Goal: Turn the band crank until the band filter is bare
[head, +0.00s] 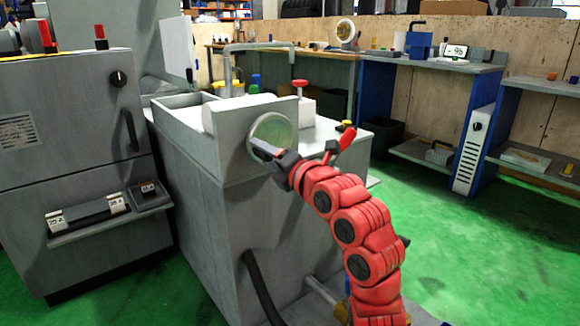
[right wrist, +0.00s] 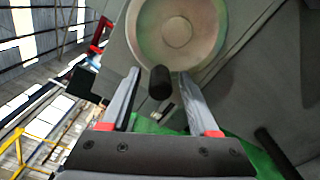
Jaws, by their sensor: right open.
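The band crank (head: 275,130) is a round, pale greenish disc on the end face of the grey tank unit (head: 205,150). In the right wrist view the crank disc (right wrist: 175,20) fills the top middle, with a black knob (right wrist: 160,83) standing out from its lower edge. My right gripper (head: 266,150) is at the lower left of the disc. In the right wrist view its two fingers (right wrist: 158,75) are apart, with the knob between them; I cannot tell if either touches it. The band filter's surface cannot be made out clearly behind the upright end plate. My left gripper is not in view.
A grey machine cabinet (head: 70,150) with a black knob and handle stands at the left. A bent grey pipe (head: 258,47) rises over the tank. Workbenches (head: 440,60) line the back wall. The green floor (head: 440,240) at the right is clear.

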